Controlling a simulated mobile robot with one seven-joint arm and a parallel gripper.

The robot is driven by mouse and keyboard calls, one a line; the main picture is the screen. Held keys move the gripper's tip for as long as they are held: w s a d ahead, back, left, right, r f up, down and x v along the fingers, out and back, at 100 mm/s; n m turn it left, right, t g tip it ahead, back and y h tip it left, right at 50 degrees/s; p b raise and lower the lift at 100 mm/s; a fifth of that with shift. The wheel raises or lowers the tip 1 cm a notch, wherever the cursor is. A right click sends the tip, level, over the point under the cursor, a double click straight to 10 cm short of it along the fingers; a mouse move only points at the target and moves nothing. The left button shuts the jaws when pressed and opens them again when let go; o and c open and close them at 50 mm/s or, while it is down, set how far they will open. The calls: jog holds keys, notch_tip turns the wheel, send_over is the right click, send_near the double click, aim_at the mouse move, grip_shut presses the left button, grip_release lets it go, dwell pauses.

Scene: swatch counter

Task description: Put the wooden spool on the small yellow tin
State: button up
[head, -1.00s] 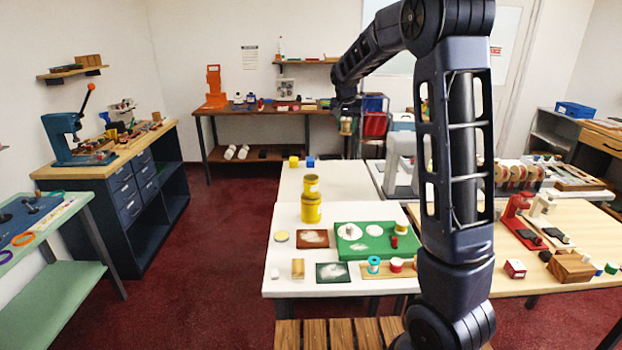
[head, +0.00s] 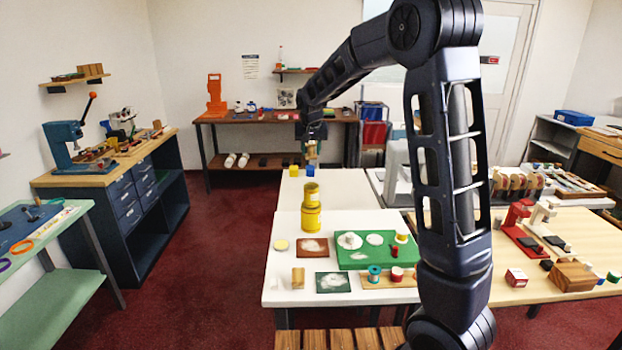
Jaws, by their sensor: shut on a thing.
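My gripper (head: 311,147) hangs at the end of my arm, shut on a small tan thing that appears to be the wooden spool (head: 311,155). Its details are too small to make out. The small yellow tin (head: 311,190) stands upright on top of a larger yellow tin (head: 311,217) on the white table.
On the white table (head: 340,190), a green board (head: 352,263) with white patches lies right of the tins. In front are a tan cylinder (head: 298,277), a teal spool (head: 374,273) and a red spool (head: 397,273).

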aim_at(311, 185)
notch_tip(311, 185, down, 11)
jog(key=shift+f, duration=0.15)
dwell(0.4)
jog(key=shift+f, duration=0.15)
jog(key=o, duration=1)
jog(key=v, duration=1.2)
